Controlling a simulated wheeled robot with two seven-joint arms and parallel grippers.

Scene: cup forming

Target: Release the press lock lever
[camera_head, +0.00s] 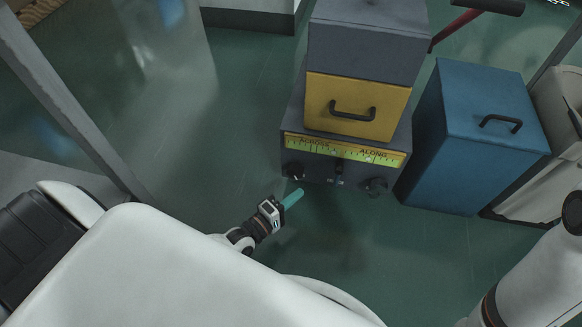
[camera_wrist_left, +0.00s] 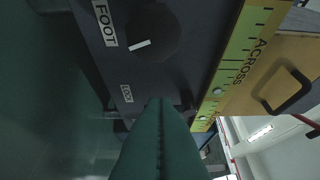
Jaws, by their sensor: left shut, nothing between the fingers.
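The press (camera_head: 368,55) is a dark grey machine with a yellow handled front and a yellow-green scale strip. Its dark lower panel (camera_head: 320,168) carries a left knob (camera_head: 294,170), a right knob (camera_head: 376,187) and a small dark control between them. In the left wrist view, a knob (camera_wrist_left: 152,32) with a white mark sits beside a FOOT label, and a smaller label, possibly LOCK (camera_wrist_left: 126,93), is near my fingertips. The lock lever is not clearly distinguishable. My left gripper (camera_head: 294,197) has teal fingers, shut and empty, just below the left knob; the fingers (camera_wrist_left: 160,105) overlap the panel in the wrist view.
A red bar with a black handle (camera_head: 497,6) sticks out at the press's upper right. A blue cabinet (camera_head: 480,140) stands to its right, with a pale bin (camera_head: 545,185) beyond. Green floor (camera_head: 230,140) left of the press is clear. My right arm shows at lower right.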

